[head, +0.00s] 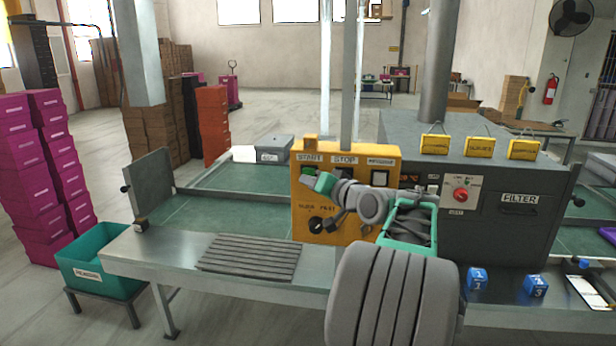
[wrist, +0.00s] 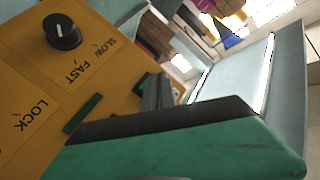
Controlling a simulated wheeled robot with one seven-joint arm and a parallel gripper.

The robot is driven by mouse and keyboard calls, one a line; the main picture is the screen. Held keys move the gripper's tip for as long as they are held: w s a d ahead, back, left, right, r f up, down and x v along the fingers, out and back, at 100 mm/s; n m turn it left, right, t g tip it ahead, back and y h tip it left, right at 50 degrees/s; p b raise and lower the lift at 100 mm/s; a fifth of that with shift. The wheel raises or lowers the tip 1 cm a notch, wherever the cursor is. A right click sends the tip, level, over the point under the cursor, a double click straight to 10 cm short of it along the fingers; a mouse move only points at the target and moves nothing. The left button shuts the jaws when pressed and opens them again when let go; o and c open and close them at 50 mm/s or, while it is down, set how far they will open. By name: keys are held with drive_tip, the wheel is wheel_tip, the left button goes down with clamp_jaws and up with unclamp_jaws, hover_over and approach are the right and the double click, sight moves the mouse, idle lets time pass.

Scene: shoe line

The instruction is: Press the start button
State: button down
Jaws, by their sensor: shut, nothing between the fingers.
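The yellow control box (head: 338,226) stands on the line, with START, STOP and a third label along its top. The start button (head: 309,171) is a small green patch under the START label, partly hidden by my gripper. My gripper (head: 320,183) is shut and empty, its fingertips in front of the box just below START. In the wrist view the shut fingers (wrist: 155,97) lie close to the yellow panel (wrist: 25,85). A small green patch shows behind their tips there; I cannot tell whether they touch the button.
A black speed knob (wrist: 62,32) sits on the panel. A grey FILTER machine (head: 500,225) with a red knob (head: 460,195) stands right of the box. A ribbed mat (head: 250,257) lies on the metal table at left. A teal bin (head: 100,277) stands at the table's left end.

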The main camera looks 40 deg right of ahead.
idle(0.8)
drive_tip(key=shift+w+d, duration=0.3)
drive_tip(key=shift+d, duration=0.05)
